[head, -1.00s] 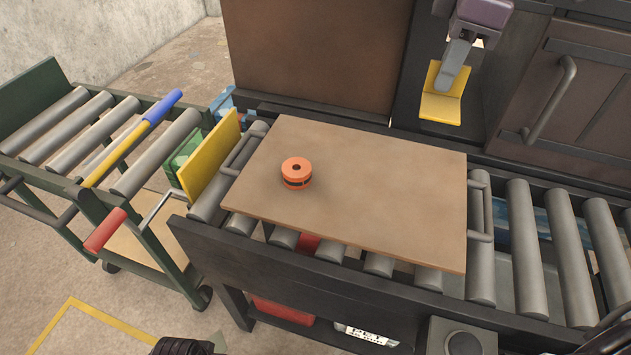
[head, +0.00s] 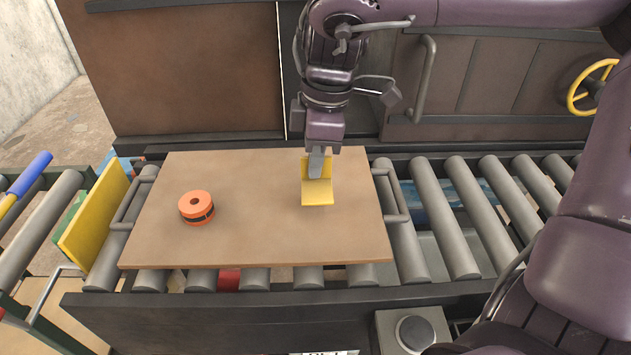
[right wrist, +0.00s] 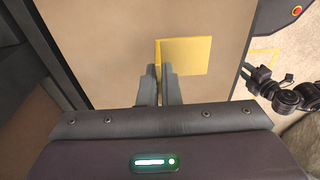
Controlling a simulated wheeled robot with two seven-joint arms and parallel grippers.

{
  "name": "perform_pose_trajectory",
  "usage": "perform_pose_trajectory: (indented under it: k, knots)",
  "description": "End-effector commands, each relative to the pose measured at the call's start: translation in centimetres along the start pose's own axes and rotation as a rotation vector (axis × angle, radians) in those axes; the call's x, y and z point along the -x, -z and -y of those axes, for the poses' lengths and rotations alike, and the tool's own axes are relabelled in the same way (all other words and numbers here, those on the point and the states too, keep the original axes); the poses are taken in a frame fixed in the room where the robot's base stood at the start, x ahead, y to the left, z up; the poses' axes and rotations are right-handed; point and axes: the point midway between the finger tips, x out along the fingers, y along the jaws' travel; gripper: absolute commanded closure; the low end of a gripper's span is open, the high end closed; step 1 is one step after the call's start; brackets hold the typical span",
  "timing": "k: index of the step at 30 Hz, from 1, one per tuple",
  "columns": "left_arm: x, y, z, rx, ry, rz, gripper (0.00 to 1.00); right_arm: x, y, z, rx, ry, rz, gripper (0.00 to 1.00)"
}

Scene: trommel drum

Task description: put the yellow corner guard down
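The yellow corner guard (head: 318,197) is an L-shaped piece over the right half of the brown board (head: 235,240). My right gripper (head: 316,165) comes down from above and is shut on the guard's upright flange. In the right wrist view its two fingers (right wrist: 159,80) close around the edge of the guard (right wrist: 185,56), with the board behind. The guard's flat flange looks level with the board; whether it touches or hovers just above, I cannot tell. My left gripper (right wrist: 256,80) appears small at the right of the right wrist view; its fingers are unclear.
An orange strap roll (head: 196,206) sits on the board's left part. The board lies on the roller conveyor (head: 455,230), with handles at both ends. A yellow panel (head: 93,222) stands at the left. Dark machine doors rise behind. The board between roll and guard is clear.

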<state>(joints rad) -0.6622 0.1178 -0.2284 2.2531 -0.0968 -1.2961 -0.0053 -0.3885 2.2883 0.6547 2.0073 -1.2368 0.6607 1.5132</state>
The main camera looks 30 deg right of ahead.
Motion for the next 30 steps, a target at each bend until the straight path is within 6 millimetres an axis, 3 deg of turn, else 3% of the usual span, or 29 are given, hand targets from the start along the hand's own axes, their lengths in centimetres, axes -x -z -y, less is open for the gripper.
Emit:
perform_pose_trajectory:
  k: [9,21,26,30]
  knots:
    - [-0.6,0.5,-0.8,-0.014,-0.015,-0.050,0.64,-4.1,-0.5,0.1,0.000,0.003,0.000,1.00]
    - [-0.8,0.7,-0.9,-0.019,-0.018,-0.068,0.64,-4.6,-0.6,0.0,0.000,0.000,0.000,1.00]
    - [-0.7,0.9,-1.0,-0.020,-0.019,-0.076,0.64,-4.5,-0.6,0.0,0.000,0.000,0.000,0.77]
    - [-0.6,0.9,-1.0,-0.020,-0.019,-0.076,0.64,-4.5,-0.6,0.0,0.000,0.000,0.000,0.74]
